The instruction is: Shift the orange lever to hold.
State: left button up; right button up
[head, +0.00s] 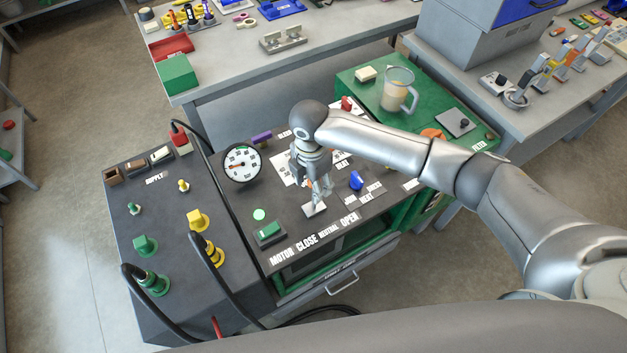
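My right gripper (320,188) points down over the middle of the dark control panel (240,205), with my arm reaching in from the right. A small patch of orange (309,184) shows beside its fingers, probably part of the orange lever; the rest is hidden by the gripper. I cannot tell whether the fingers touch it or how far they are apart. A pale plate (314,209) lies just below the fingertips. Printed words along the panel's front edge read MOTOR, CLOSE, NEUTRAL and OPEN; no hold label is clearly readable. My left gripper is not in view.
A blue knob (356,180) stands close right of the gripper. A round gauge (242,163) and a green switch (269,232) are to its left. A red knob (347,103) sits behind my arm. A jug (397,89) stands on the green top. Black cables (215,262) loop at the left.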

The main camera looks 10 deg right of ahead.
jog(key=shift+d+r, duration=0.1)
jog(key=shift+r, duration=0.05)
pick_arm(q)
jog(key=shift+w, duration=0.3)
pick_arm(e)
notch_tip(320, 180, up, 12)
jog(key=shift+a, duration=0.25)
jog(key=shift+s+f, duration=0.15)
jog(key=shift+f, duration=0.05)
